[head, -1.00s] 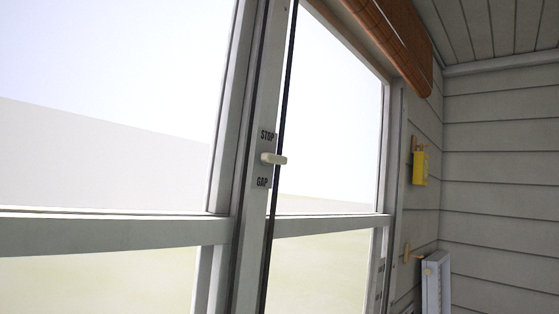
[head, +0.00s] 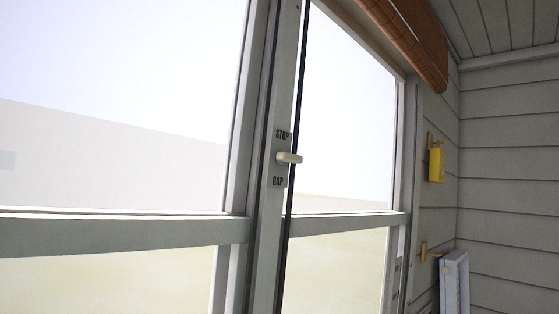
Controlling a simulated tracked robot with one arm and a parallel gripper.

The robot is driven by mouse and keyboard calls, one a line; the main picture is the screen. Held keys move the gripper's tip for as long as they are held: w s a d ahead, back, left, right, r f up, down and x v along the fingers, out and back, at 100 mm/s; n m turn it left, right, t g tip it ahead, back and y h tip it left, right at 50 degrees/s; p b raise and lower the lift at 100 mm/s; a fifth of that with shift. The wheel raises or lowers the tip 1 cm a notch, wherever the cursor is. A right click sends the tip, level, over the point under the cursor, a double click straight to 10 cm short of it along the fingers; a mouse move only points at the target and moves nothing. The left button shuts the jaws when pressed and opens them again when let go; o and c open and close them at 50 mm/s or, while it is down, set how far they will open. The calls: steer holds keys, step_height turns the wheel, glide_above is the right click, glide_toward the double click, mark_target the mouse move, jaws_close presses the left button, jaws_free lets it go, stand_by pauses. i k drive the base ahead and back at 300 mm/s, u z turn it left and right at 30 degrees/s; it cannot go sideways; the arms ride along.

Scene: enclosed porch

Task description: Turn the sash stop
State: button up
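The sash stop (head: 289,158) is a small cream-coloured knob or lever on the upright window post (head: 267,215). It sticks out roughly sideways to the right. The label STOP stands just above it and GAP just below it on the post. My gripper is not visible, so nothing shows it touching the sash stop.
Large window panes lie on both sides of the post, with a horizontal rail (head: 120,238) across them. A rolled brown blind (head: 405,45) hangs at the upper right. A yellow object (head: 436,164) and a white framed panel (head: 454,283) are by the right plank wall (head: 505,180).

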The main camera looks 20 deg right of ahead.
mark_target(282, 158)
steer(key=z, duration=0.05)
steer(key=k, duration=0.5)
steer(key=z, duration=1.15)
steer(key=i, duration=1.55)
steer(key=u, duration=1.25)
